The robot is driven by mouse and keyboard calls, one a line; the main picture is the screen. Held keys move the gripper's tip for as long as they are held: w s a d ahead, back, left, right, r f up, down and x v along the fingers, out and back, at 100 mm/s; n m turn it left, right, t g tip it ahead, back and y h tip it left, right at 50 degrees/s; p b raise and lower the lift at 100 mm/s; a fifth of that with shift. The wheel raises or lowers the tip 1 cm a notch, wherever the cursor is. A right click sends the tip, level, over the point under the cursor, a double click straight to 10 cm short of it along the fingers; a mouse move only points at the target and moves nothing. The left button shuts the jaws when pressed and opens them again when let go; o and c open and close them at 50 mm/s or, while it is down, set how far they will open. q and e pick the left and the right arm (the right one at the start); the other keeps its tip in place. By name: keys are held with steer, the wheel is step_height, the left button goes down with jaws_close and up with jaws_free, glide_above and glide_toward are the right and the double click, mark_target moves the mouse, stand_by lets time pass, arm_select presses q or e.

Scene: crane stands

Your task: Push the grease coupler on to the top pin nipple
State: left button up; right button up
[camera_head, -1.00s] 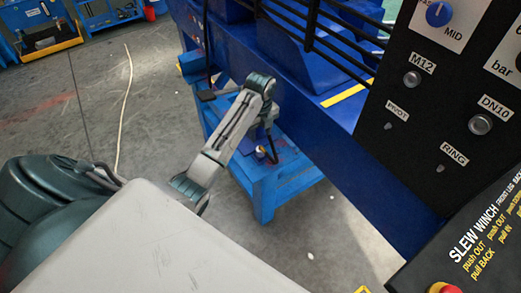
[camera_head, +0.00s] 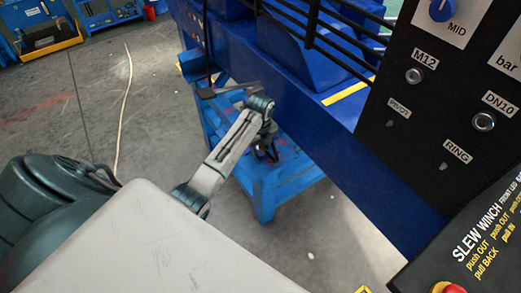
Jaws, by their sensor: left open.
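My left gripper (camera_head: 268,154) is small and dark at the end of my grey arm. It is open, over the top of a blue stand (camera_head: 285,182) beside the big blue machine. I cannot make out the grease coupler; my arm and gripper cover part of the stand top. I cannot pick out the top pin nipple in this view. My right gripper is out of view.
The blue machine body (camera_head: 345,165) rises close to the right of my left arm. A black panel (camera_head: 425,130) with labelled fittings and a slew winch box (camera_head: 475,245) fill the right side. A thin cable (camera_head: 124,110) lies on the grey floor, which is otherwise mostly open.

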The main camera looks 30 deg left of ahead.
arm_select(q)
steer(key=c, duration=0.9)
steer(key=shift+r+p, duration=0.45)
steer(key=shift+r, duration=1.85)
